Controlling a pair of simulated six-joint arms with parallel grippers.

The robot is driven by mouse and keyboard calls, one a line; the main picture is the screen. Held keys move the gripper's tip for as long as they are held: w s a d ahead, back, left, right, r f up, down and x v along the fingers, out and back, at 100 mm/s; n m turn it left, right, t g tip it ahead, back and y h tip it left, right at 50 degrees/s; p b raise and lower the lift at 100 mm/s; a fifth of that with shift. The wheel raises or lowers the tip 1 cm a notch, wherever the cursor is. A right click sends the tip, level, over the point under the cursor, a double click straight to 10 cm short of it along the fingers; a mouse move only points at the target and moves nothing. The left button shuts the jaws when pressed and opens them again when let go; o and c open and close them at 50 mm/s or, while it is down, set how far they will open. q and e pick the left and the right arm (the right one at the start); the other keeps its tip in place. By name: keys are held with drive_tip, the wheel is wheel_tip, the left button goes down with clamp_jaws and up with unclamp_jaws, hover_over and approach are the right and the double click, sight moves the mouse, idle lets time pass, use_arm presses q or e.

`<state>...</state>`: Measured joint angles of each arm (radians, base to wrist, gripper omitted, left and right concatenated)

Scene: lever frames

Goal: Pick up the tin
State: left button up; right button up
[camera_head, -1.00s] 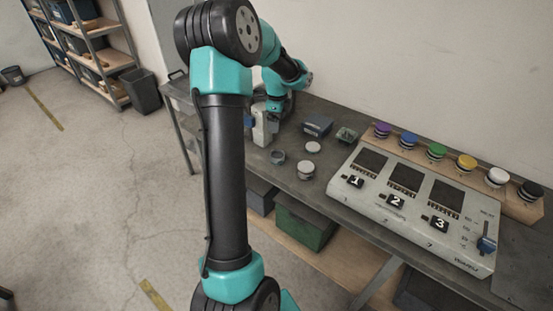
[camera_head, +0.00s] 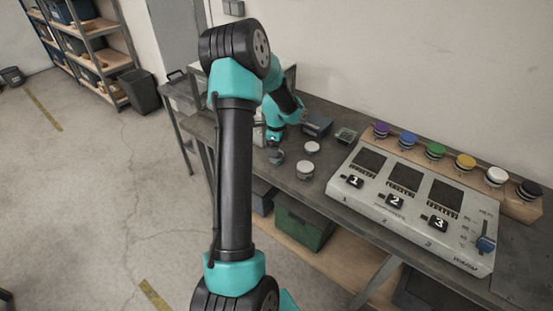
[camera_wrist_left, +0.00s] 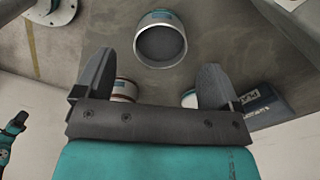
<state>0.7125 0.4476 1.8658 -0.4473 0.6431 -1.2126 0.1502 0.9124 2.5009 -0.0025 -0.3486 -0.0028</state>
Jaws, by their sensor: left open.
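An open grey tin (camera_head: 277,157) stands upright on the workbench near its front edge. Two tins with pale lids, a rear one (camera_head: 312,148) and a front one (camera_head: 305,170), stand to its right. My left gripper (camera_head: 273,143) is just above the open tin in the head view, partly hidden by its own wrist. In the left wrist view my left gripper (camera_wrist_left: 155,62) is open and empty. The open tin (camera_wrist_left: 160,42) shows its dark inside beyond the fingertips. The two lidded tins are partly hidden behind the fingers there. My right gripper is not in view.
A control panel (camera_head: 412,213) with numbered buttons fills the right of the bench. A rack of coloured knobs (camera_head: 465,166) stands behind it.

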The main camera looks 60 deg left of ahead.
use_arm(q)
drive_tip(key=shift+f, duration=0.1)
drive_tip(key=shift+f, duration=2.5)
drive_tip(key=c, duration=1.1)
